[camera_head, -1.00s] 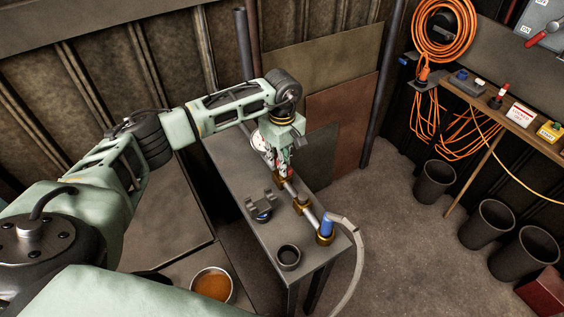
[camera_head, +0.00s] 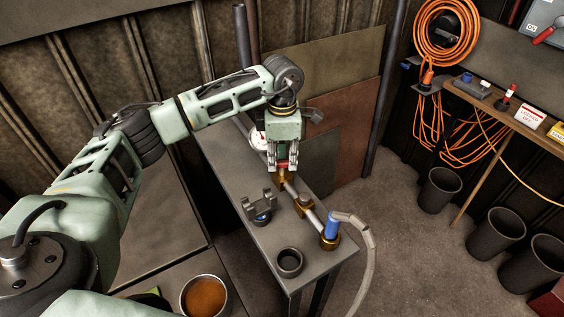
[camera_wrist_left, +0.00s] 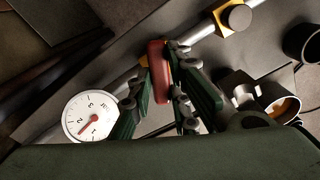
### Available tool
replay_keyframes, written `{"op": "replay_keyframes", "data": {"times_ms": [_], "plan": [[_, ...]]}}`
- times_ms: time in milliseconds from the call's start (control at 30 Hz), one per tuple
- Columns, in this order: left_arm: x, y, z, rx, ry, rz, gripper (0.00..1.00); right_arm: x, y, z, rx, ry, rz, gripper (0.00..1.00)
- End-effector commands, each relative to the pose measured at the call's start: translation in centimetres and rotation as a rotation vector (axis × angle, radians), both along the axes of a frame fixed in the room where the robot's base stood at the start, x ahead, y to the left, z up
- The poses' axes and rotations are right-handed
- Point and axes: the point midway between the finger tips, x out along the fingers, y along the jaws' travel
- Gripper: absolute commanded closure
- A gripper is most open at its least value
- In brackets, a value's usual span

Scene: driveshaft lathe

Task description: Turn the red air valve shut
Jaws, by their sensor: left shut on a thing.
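The red valve handle (camera_wrist_left: 159,72) shows in the left wrist view between my fingers, lying at a steep angle across the grey pipe (camera_wrist_left: 191,43). In the head view only a little red (camera_head: 283,165) shows between the fingers. My left gripper (camera_head: 285,167) points down over the pipe at the far part of the bench and is shut on the handle. In the left wrist view its green finger pads (camera_wrist_left: 165,88) stand on both sides of it. The valve body is mostly hidden. My right gripper is in neither view.
A white gauge (camera_head: 258,140) stands beside the valve. A blue fitting (camera_head: 331,228) with a grey hose is at the pipe's near end. A bracket (camera_head: 260,205) and a dark cup (camera_head: 289,262) stand on the bench (camera_head: 245,232).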

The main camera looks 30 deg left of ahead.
Motion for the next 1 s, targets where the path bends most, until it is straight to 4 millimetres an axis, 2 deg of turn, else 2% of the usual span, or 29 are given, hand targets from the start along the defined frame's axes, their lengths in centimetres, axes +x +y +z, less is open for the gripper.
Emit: {"op": "replay_keyframes", "data": {"times_ms": [100, 500, 1000], "plan": [[0.2, 0.1, 0.0, 0.000, -0.006, 0.107, 1.00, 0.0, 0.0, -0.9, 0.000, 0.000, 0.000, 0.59], [0.2, 0.1, 0.1, -0.001, -0.005, 0.392, 1.00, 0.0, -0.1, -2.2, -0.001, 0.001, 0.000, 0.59], [0.2, 0.1, 0.3, -0.001, -0.007, 0.500, 1.00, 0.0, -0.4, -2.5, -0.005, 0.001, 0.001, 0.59]]}}
